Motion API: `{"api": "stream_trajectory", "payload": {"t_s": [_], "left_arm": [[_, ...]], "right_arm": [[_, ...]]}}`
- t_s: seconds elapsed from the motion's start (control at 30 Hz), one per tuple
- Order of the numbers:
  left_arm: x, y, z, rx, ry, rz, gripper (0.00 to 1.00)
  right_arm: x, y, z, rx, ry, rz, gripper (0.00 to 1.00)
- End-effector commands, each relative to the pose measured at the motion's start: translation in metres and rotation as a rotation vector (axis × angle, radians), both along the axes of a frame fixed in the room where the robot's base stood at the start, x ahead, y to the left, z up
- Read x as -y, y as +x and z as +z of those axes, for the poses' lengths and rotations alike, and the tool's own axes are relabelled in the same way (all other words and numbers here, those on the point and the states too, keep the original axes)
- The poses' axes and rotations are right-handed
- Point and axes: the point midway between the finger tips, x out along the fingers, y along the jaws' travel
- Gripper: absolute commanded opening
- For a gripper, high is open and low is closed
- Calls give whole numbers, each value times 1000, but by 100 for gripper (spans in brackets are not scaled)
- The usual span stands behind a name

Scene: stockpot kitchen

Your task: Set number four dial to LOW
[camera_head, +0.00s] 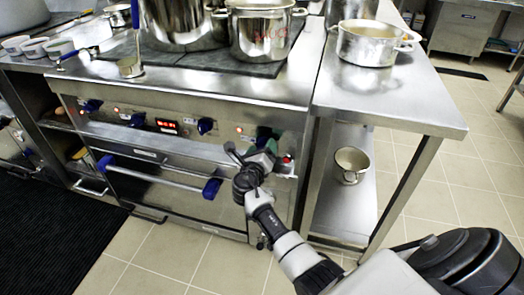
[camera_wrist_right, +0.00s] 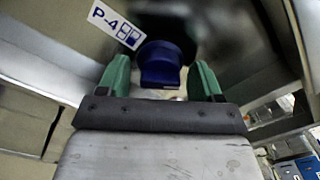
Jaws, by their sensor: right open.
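The number four dial is a dark blue knob (camera_wrist_right: 160,64) under a white label marked P-4 (camera_wrist_right: 115,25) in the right wrist view. In the head view this dial is hidden behind my right gripper (camera_head: 262,140), at the right end of the stove's control panel (camera_head: 175,112). In the wrist view my right gripper (camera_wrist_right: 160,75) is open, with one green finger on each side of the dial. The fingers look apart from the knob. I cannot read a LOW mark or the dial's setting. My left gripper is not in view.
Several other blue dials, one of them (camera_head: 206,126) nearest, line the panel to the left. An oven handle (camera_head: 160,177) sticks out below. Pots such as a steel stockpot (camera_head: 262,32) stand on the stove. A steel table (camera_head: 395,100) borders the stove on the right.

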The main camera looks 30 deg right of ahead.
Motion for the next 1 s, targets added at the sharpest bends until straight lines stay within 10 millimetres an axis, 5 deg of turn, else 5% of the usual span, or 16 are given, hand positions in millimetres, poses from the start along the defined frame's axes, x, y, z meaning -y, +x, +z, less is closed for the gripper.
{"api": "stream_trajectory", "payload": {"t_s": [0.27, 0.57, 1.0], "left_arm": [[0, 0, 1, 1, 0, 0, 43], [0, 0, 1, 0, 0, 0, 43], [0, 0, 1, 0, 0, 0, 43]], "right_arm": [[1, 1, 0, 1, 1, 0, 64], [1, 1, 0, 1, 1, 0, 20], [1, 0, 0, 85, 73, -1, 20]]}}
